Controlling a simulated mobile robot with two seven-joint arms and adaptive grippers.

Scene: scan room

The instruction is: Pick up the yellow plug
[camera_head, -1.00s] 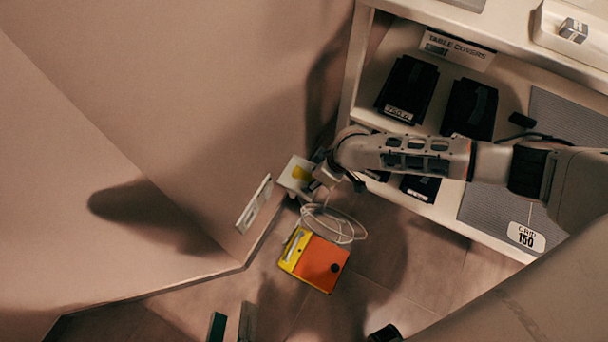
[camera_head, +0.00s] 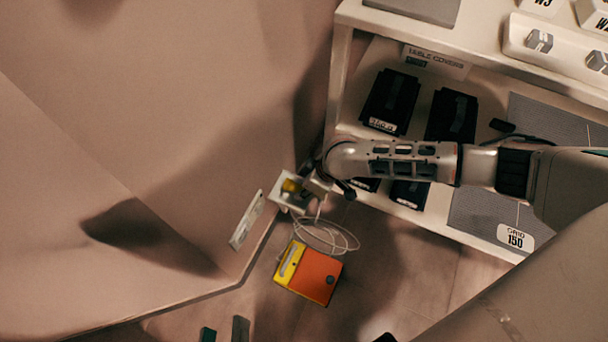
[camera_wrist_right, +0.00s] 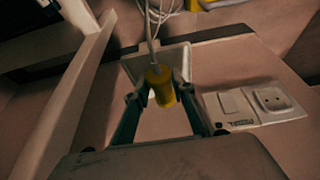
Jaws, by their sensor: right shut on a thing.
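The yellow plug (camera_head: 290,186) is in front of a white wall plate (camera_head: 277,202), near the corner by the shelf. In the right wrist view the plug (camera_wrist_right: 160,86) sits between the two teal fingers of my right gripper (camera_wrist_right: 160,95), which is shut on it. A white cord runs from the plug. I cannot tell whether the plug still touches the plate. In the head view my right gripper (camera_head: 308,190) is partly hidden by its own wrist. My left gripper (camera_head: 224,332) shows only two fingertips at the bottom edge, apart with nothing between them.
An orange and yellow box (camera_head: 318,277) stands on the floor below the coiled cord (camera_head: 325,236). A switch and socket panel (camera_head: 247,220) is on the wall to the left. A shelf unit (camera_head: 340,80) with black packs is at the right. Floor left of the box is clear.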

